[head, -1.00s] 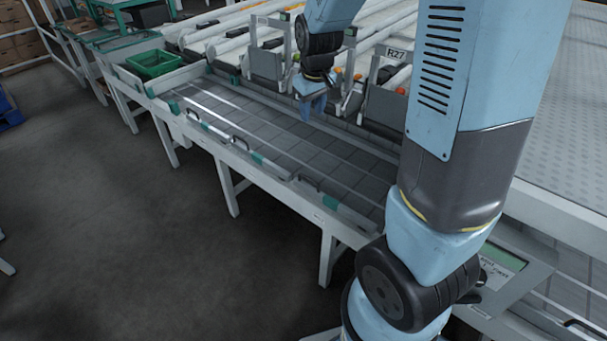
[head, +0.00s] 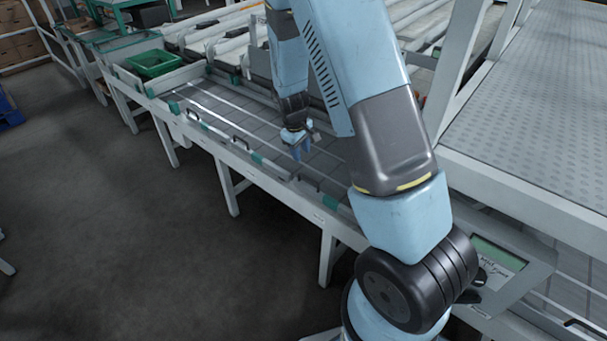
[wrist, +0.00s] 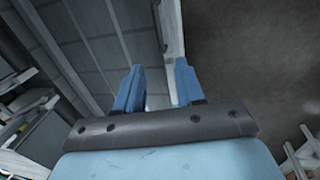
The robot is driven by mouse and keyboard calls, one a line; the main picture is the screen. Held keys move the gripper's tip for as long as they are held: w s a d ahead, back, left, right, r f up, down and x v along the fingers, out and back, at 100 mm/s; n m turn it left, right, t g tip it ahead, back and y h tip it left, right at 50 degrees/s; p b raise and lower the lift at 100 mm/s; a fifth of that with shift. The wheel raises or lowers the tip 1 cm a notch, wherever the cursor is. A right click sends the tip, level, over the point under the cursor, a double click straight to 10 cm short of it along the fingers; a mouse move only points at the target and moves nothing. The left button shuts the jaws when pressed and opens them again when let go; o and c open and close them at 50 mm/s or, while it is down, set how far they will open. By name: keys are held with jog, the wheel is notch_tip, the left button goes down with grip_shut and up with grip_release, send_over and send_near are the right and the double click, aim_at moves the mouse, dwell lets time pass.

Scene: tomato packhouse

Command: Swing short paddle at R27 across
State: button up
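My gripper (head: 299,152) is over the near side of the grey slatted belt, close to the front rail. In the wrist view its two blue fingers (wrist: 158,84) stand apart with nothing seen between them. The R27 sign and the short paddle at it cannot be seen in the head view now; my arm covers that stretch of the belt's far side. In the wrist view, grey and white fittings (wrist: 38,128) show at the lower left, but I cannot tell whether the paddle is among them.
The slatted belt (head: 235,115) runs diagonally, with black handles (head: 240,142) along its front rail. A green crate (head: 153,62) stands at the far left end. A control panel (head: 497,255) is at the lower right.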

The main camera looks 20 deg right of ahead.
aim_at(306, 177)
jog(key=f, duration=0.4)
jog(key=w+d+f, duration=0.1)
jog(key=f, duration=0.3)
jog(key=d+f, duration=0.1)
jog(key=f, duration=0.3)
jog(key=shift+w, duration=0.15)
jog(key=shift+r, duration=0.1)
grip_shut()
